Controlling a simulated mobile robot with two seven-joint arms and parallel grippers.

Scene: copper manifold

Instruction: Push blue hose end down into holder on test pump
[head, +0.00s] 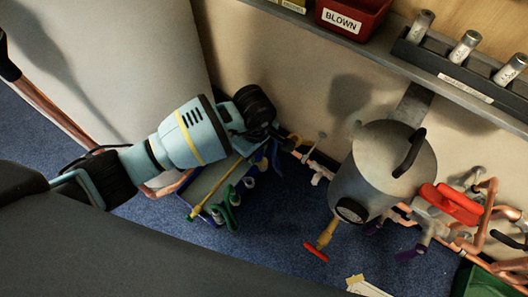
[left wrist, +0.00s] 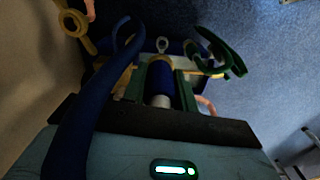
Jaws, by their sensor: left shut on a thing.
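My left gripper (head: 262,114) is at the end of the pale blue arm, over the back of the test pump (head: 222,180), a blue tray-like unit with a yellow handle on the floor. Its fingertips are hard to see in the head view. In the left wrist view, the gripper is shut on the blue hose end (left wrist: 160,77), a blue cylinder with a metal part between the fingers. A thick blue hose (left wrist: 72,130) rises at the left and curves over at the top. I cannot make out the holder clearly. My right gripper is not in view.
A grey tank (head: 380,165) with a gauge stands right of the pump. Copper pipes and red-handled valves (head: 450,203) are at the right. Green hose pieces (head: 229,212) hang on the pump's front. A shelf with a red bin (head: 350,17) is above. Blue carpet is open in front.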

